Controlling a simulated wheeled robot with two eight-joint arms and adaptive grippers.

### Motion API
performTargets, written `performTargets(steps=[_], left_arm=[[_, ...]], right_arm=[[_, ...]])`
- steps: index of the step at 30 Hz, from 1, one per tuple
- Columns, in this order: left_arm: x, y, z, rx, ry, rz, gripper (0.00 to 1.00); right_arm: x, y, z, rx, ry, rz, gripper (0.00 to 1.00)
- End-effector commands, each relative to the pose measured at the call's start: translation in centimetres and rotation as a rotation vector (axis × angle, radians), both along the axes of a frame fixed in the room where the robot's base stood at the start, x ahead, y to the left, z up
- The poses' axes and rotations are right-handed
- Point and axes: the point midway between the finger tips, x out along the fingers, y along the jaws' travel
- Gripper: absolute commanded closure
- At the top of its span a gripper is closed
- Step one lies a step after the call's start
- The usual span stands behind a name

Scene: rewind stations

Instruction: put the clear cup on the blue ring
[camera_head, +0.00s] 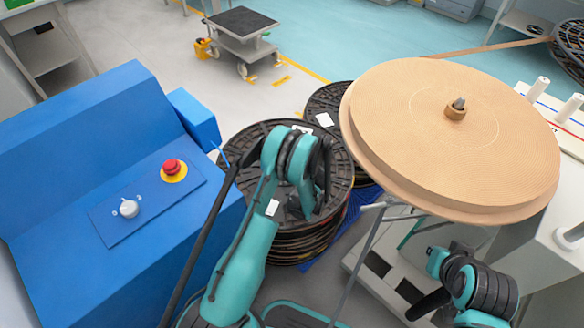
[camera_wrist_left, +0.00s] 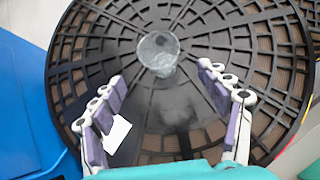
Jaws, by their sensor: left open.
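The clear cup (camera_wrist_left: 158,53) stands on a black slotted reel (camera_wrist_left: 205,50) in the left wrist view. In the head view I cannot make the cup out; my left arm covers part of the top of the reel stack (camera_head: 265,150). My left gripper (camera_wrist_left: 160,78) is open, its pale fingers with purple pads spread wide. The cup appears ahead of the fingertips, roughly centred between them, and no pad touches it. I do not see a blue ring in either view. My right arm shows at the lower right of the head view, but its gripper does not.
A blue machine (camera_head: 90,130) with a red button (camera_head: 172,168) stands left of the reels. A large tan roll (camera_head: 450,130) overhangs at the right. A white label (camera_wrist_left: 117,133) lies on the reel near the left finger. A grey cart (camera_head: 240,35) stands behind on open floor.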

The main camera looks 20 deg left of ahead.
Motion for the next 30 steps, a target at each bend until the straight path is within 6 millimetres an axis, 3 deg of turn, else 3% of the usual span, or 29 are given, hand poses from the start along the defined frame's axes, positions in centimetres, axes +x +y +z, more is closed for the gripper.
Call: performTargets(steps=[3, 11, 30], left_arm=[[-0.2, -0.2, 0.2, 0.000, 0.001, 0.001, 0.19], [1.8, 1.6, -3.2, -0.002, 0.002, 0.001, 0.19], [5.5, 5.6, -8.1, -0.003, 0.002, 0.001, 0.19]], right_arm=[[0.0, 0.0, 0.3, 0.000, 0.000, 0.000, 1.00], [0.0, 0.0, -0.3, 0.000, 0.000, 0.000, 1.00], [0.0, 0.0, -3.7, 0.000, 0.000, 0.000, 1.00]])
